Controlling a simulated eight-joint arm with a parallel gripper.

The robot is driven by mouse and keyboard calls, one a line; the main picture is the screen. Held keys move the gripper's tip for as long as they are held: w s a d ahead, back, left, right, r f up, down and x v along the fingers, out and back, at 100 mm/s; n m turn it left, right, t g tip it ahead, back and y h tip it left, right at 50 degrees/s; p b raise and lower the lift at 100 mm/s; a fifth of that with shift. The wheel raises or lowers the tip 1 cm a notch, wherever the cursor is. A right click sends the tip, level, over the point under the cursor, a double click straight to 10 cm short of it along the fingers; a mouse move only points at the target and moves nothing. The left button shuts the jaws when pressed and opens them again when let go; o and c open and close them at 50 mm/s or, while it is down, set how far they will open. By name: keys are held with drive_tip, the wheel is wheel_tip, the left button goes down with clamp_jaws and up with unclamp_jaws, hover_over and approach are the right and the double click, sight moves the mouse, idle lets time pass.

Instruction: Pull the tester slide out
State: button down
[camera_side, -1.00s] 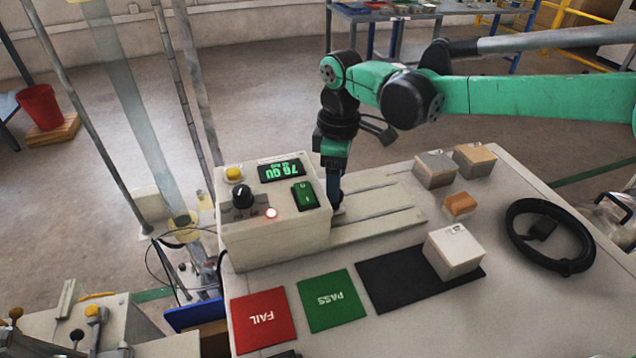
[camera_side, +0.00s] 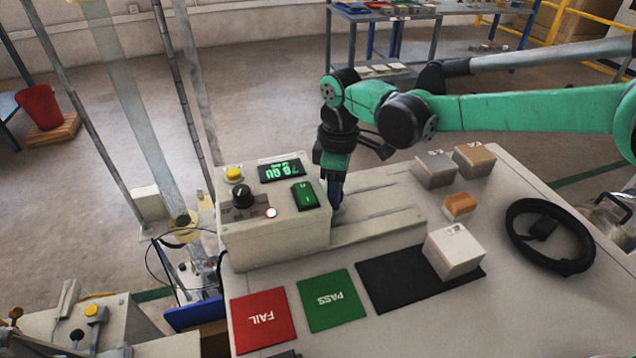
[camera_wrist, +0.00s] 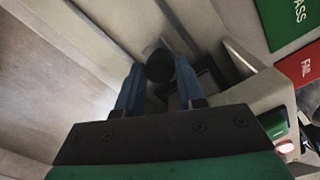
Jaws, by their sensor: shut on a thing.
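The tester (camera_side: 275,235) is a pale box with a dial, a yellow button, a lit green display and a red light. Pale slide rails (camera_side: 385,222) run out from its right side along the bench. My gripper (camera_side: 337,208) points down close against the tester's right side, and the box partly hides its fingertips. In the wrist view my gripper (camera_wrist: 160,82) is shut on a round black knob (camera_wrist: 160,66) between its two blue fingers. The knob sits over the rail track. The slide's tray is largely hidden by the tester and my gripper.
A red FAIL mat (camera_side: 263,320), a green PASS mat (camera_side: 331,300) and a black mat (camera_side: 385,285) with a white block (camera_side: 454,252) lie in front. Grey (camera_side: 435,170), tan (camera_side: 475,160) and small orange (camera_side: 460,206) blocks and a black ring (camera_side: 550,236) are at right.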

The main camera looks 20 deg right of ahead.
drive_tip(key=shift+d, duration=2.9)
drive_tip(key=shift+d, duration=3)
drive_tip(key=c, duration=0.6)
unclamp_jaws()
drive_tip(key=shift+o, duration=0.2)
drive_tip(key=shift+r, duration=0.1)
drive_tip(key=shift+r, duration=2.95)
